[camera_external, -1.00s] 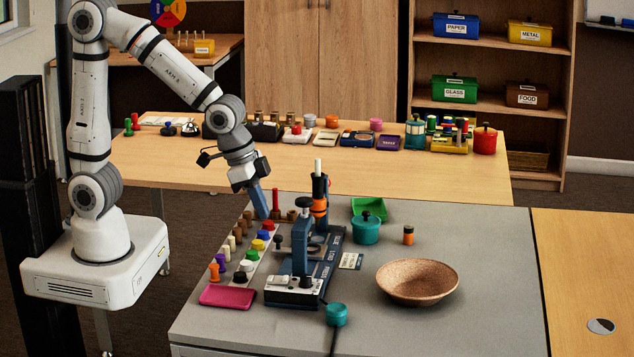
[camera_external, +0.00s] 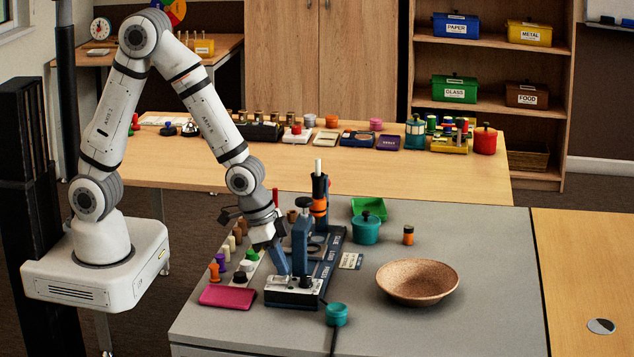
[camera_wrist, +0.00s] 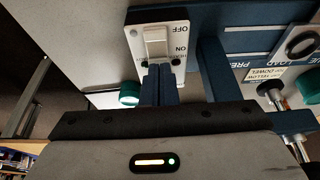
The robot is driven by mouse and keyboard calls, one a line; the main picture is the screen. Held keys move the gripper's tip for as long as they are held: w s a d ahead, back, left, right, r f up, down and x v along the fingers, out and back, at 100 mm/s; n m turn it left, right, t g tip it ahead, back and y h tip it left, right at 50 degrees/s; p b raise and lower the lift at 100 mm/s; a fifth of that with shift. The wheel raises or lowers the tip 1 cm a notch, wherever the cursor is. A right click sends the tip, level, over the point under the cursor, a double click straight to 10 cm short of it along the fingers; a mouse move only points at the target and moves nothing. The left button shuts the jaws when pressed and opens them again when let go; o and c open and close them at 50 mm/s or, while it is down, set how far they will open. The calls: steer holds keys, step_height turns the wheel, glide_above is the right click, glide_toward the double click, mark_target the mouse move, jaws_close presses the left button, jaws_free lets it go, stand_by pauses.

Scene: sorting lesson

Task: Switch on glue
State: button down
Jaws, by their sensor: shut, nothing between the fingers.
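A white switch plate (camera_wrist: 165,22) with a pale rocker (camera_wrist: 156,42) is at the top centre of the wrist view. It is marked OFF at one end and ON at the other; more lettering near ON is partly hidden. The plate is on the front of the blue press station, where it also shows in the external view (camera_external: 293,285). My gripper (camera_wrist: 158,68) has its blue fingers together and empty, with the tips at the ON end of the rocker. I cannot tell whether they touch it. In the external view my gripper (camera_external: 284,273) reaches down just above the plate.
The blue station's upright column (camera_external: 302,245) stands close beside my gripper. A magenta tray (camera_external: 228,297) and several coloured pegs lie to the left. A teal cylinder (camera_external: 336,315) with a cable is in front. A brown bowl (camera_external: 417,282) and teal pot (camera_external: 366,229) are to the right.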

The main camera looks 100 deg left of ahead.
steer(key=shift+f, duration=0.2)
stand_by(0.3)
steer(key=shift+w+f+g+p, duration=0.1)
steer(key=shift+w+g+p, duration=0.05)
steer(key=shift+g+p, duration=0.35)
steer(key=shift+f, duration=0.15)
steer(key=shift+s, duration=0.8)
